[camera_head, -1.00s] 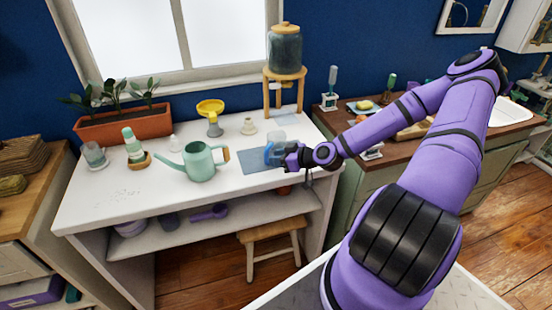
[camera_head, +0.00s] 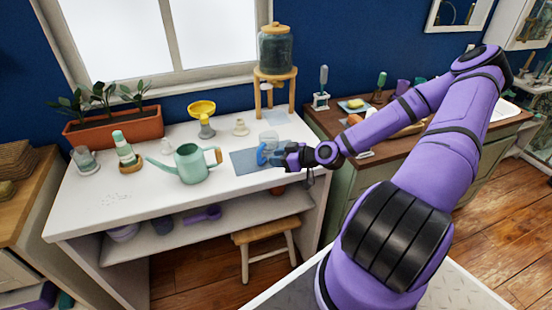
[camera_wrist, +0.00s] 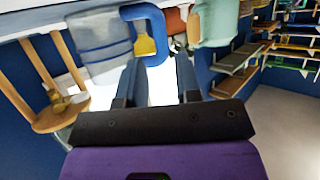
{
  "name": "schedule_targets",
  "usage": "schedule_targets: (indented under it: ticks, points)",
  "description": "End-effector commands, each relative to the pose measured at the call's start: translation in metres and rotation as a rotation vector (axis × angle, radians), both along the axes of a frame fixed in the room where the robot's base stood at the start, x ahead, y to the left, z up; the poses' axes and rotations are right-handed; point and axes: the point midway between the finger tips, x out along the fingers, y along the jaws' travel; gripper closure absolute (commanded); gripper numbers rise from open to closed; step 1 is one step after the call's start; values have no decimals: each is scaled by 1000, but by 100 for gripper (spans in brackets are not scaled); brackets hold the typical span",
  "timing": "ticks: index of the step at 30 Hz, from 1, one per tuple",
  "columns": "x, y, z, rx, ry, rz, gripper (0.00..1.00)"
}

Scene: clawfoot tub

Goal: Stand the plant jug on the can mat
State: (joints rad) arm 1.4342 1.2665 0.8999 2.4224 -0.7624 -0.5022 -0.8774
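The plant jug (camera_head: 270,140) is clear with blue bands and a blue handle. It looks upright at the right part of the blue-grey can mat (camera_head: 242,160) on the white table. Its base is partly hidden, so I cannot tell whether it rests on the mat. My gripper (camera_head: 278,156) is just right of the jug, at the handle side. In the wrist view the jug (camera_wrist: 98,48) is at upper left, with its handle at the fingertips. My gripper (camera_wrist: 161,62) has its two fingers apart, with a gap between them; no firm hold shows.
A green watering can (camera_head: 192,165) stands left of the mat. A dispenser on a wooden stand (camera_head: 275,55) is at the back right.

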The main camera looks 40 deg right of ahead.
Motion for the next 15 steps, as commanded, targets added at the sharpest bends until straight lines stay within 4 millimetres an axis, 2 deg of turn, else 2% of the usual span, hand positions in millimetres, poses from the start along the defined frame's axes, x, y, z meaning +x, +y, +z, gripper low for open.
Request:
schedule_targets:
  ticks: [15]
  points:
    - [-13, -7, 6, 0, 0, 0, 69]
